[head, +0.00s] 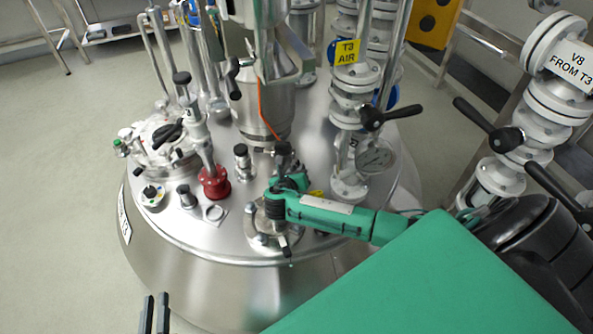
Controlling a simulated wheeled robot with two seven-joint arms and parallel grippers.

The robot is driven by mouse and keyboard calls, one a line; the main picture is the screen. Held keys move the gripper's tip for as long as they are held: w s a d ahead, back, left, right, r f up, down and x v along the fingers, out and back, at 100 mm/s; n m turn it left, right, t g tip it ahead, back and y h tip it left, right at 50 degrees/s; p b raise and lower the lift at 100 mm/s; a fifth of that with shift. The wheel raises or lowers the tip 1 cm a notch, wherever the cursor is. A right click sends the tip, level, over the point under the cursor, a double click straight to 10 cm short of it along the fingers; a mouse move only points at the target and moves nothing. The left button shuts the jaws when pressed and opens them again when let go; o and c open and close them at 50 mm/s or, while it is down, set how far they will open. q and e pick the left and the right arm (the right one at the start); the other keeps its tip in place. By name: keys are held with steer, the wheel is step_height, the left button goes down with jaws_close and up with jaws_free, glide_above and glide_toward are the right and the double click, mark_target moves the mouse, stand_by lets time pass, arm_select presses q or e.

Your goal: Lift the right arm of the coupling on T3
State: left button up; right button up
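The steel vessel lid of T3 (225,238) fills the middle of the head view. On its front right, the coupling (262,228) sits upright on a flanged port. A teal hose fitting with a pale plate (327,205) runs from it to the right. A small dark-tipped lever (285,246) hangs at the coupling's front; its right arm is not clearly distinguishable. My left gripper (156,314) shows two dark parallel fingertips at the bottom edge, slightly apart and empty, left of and away from the coupling. I see no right gripper fingers; a large teal block hides part of the scene.
A valve column tagged T3 AIR (346,52) with a black handle and gauge (374,157) stands behind the coupling. A red fitting (214,183) is left of it. The V8 pipe (553,97) stands at right. Floor (60,200) is clear at left.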

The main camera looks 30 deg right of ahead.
jaws_close()
steer(key=shift+s+d+r+p, duration=0.1)
steer(key=shift+r+p, duration=0.1)
steer(key=shift+p, duration=0.75)
steer(key=shift+n+h+p, duration=0.3)
steer(key=shift+n+p, duration=0.1)
steer(key=shift+p, duration=0.4)
arm_select(q)
steer(key=s+a+f+g+y, duration=0.2)
steer(key=s+a+f+g, duration=0.1)
steer(key=f+g, duration=0.2)
steer(key=shift+a+f+g+y, duration=0.15)
steer(key=shift+a+g+y, duration=0.2)
steer(key=shift+g, duration=0.35)
arm_select(e)
steer(key=shift+s+f, duration=0.1)
arm_select(q)
steer(key=shift+s, duration=0.1)
arm_select(e)
jaws_free()
steer(key=shift+d, duration=0.1)
